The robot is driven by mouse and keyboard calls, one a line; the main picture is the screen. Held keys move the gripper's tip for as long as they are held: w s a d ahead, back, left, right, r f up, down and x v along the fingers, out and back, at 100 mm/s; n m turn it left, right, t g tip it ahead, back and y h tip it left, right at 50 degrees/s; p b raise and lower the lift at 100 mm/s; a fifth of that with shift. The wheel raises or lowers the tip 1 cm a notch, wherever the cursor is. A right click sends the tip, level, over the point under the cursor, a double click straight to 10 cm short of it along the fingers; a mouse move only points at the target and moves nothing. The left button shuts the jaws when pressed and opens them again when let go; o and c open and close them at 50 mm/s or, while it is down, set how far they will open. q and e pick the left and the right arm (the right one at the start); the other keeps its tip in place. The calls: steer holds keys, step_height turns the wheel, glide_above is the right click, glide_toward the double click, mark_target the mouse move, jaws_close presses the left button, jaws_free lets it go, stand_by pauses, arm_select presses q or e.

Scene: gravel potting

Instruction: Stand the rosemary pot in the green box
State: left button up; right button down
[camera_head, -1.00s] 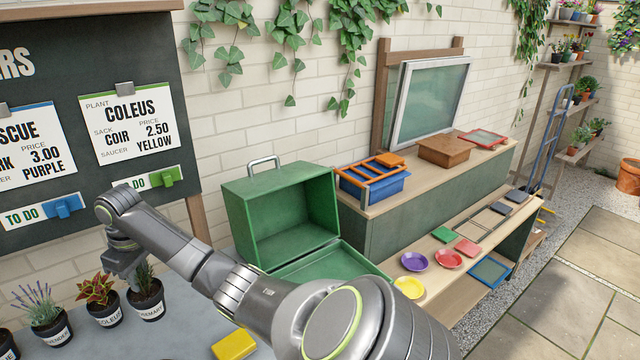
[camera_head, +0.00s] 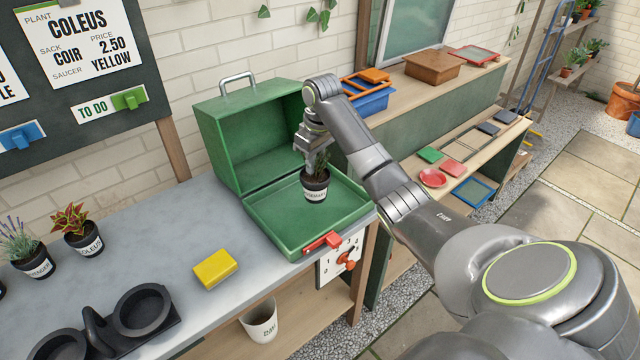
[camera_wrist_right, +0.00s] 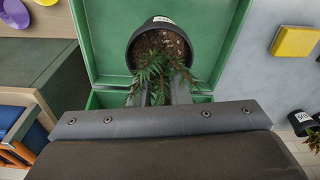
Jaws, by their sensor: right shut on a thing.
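The rosemary pot (camera_head: 316,187) is a small black pot with a white label and green sprigs. My right gripper (camera_head: 314,152) is shut on it from above. The pot is upright, over the front, opened part of the green box (camera_head: 270,215); I cannot tell if it touches the floor of that part. The box's lid stands open behind it. In the right wrist view the pot (camera_wrist_right: 160,45) shows soil and sprigs between the fingers, with the green box (camera_wrist_right: 105,40) around it. My left gripper is not in view.
A yellow block (camera_head: 215,268) lies on the grey bench left of the box. A coleus pot (camera_head: 83,238) and a lavender pot (camera_head: 35,262) stand further left. A black double holder (camera_head: 142,312) is at the front. A red latch (camera_head: 323,242) is on the box's front.

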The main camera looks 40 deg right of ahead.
mark_target(315, 175)
step_height(315, 175, down, 6)
steer(key=shift+r+p, duration=0.1)
steer(key=shift+p, duration=0.25)
steer(key=shift+f, duration=0.25)
steer(key=shift+f, duration=0.1)
steer(key=c, duration=1.4)
jaws_free()
steer(key=shift+o, duration=0.2)
steer(key=r, duration=0.5)
steer(key=r+b, duration=0.1)
steer(key=r, duration=0.2)
steer(key=shift+s+d, duration=0.15)
steer(key=shift+s, duration=0.25)
steer(key=r+p, duration=0.2)
steer(key=r, duration=0.1)
steer(key=shift+s, duration=0.2)
steer(key=shift+s+r+p, duration=0.1)
steer(key=shift+r+p, duration=0.5)
steer(key=shift+p, duration=0.15)
